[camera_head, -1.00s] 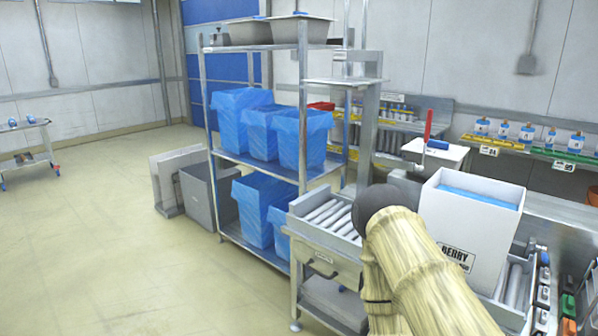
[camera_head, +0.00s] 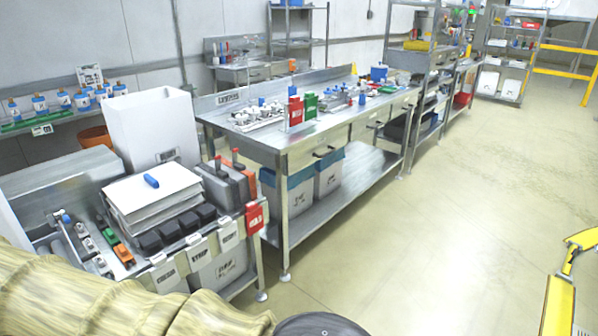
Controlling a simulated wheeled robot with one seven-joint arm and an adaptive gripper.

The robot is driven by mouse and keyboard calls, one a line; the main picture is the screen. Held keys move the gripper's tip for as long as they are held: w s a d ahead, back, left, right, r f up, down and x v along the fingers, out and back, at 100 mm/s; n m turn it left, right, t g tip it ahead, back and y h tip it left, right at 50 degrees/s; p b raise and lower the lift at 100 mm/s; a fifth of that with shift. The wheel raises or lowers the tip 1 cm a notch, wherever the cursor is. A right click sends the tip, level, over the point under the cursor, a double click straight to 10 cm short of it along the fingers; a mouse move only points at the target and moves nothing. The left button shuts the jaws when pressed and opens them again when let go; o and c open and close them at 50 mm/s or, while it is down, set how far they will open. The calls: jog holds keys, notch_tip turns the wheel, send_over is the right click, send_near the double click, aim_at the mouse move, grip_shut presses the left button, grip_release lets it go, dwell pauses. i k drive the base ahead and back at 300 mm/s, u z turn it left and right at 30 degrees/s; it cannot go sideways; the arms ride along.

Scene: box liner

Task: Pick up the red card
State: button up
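A small red card or tag (camera_head: 255,218) with white marks hangs at the right front corner of the near workbench (camera_head: 262,268), beside several white label cards. A second red card-like piece (camera_head: 296,111) stands upright on the long steel table, next to a green one (camera_head: 311,105). I cannot tell which of the two is the task's red card. Part of my arm crosses the bottom left of the head view. My gripper's fingers are not in view, so whether it is open or shut does not show.
The near bench carries a stack of white sheets (camera_head: 152,196) with a blue item (camera_head: 152,181), black blocks (camera_head: 175,233) and a tall white box (camera_head: 152,128). The long steel table (camera_head: 254,145) stands behind. Open floor lies right, with a yellow object (camera_head: 560,300) at the edge.

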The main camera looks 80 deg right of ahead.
aim_at(254, 219)
jog(key=z, duration=3.45)
